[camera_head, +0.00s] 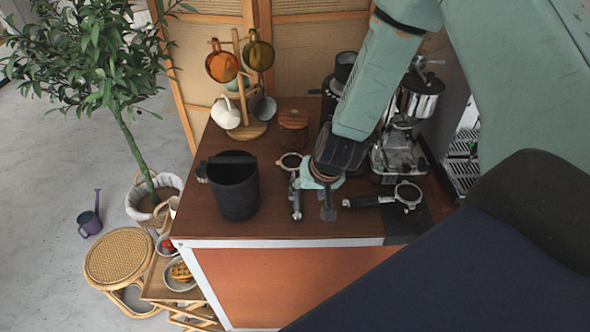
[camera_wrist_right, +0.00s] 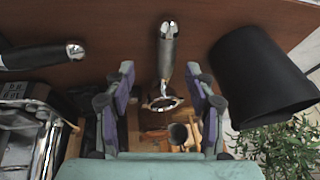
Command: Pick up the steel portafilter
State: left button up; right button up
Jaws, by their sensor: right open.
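The steel portafilter (camera_head: 296,205) lies on the dark wooden cart top, its grey handle pointing to the front edge and its ring toward the back. In the right wrist view its handle (camera_wrist_right: 167,50) points up the picture, and its ring shows between my fingers. My right gripper (camera_head: 322,188) is just right of it in the head view. In the wrist view the fingers of my right gripper (camera_wrist_right: 160,82) are apart, one on each side of the portafilter, with visible gaps. A second portafilter with a black handle (camera_head: 365,201) lies to the right. My left gripper is out of view.
A black knock bin (camera_head: 236,190) stands left of the steel portafilter. Espresso equipment (camera_head: 400,145) stands behind at the right. A mug tree (camera_head: 241,90) with cups and a wooden-topped item (camera_head: 293,122) are farther back. The front strip of the cart top is clear.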

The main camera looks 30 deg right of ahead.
aim_at(297, 198)
jog(key=w, duration=0.1)
jog(key=w+f+b, duration=0.1)
jog(key=shift+w+f+b, duration=0.1)
jog(key=shift+w+b, duration=0.2)
jog(key=x, duration=0.1)
jog(key=b+x, duration=0.1)
jog(key=x, duration=0.1)
jog(key=b+x, duration=0.1)
jog(key=x, duration=0.1)
jog(key=shift+s+f, duration=0.15)
jog(key=shift+s, duration=0.1)
jog(key=shift+w+a+f, duration=0.2)
jog(key=shift+a, duration=0.05)
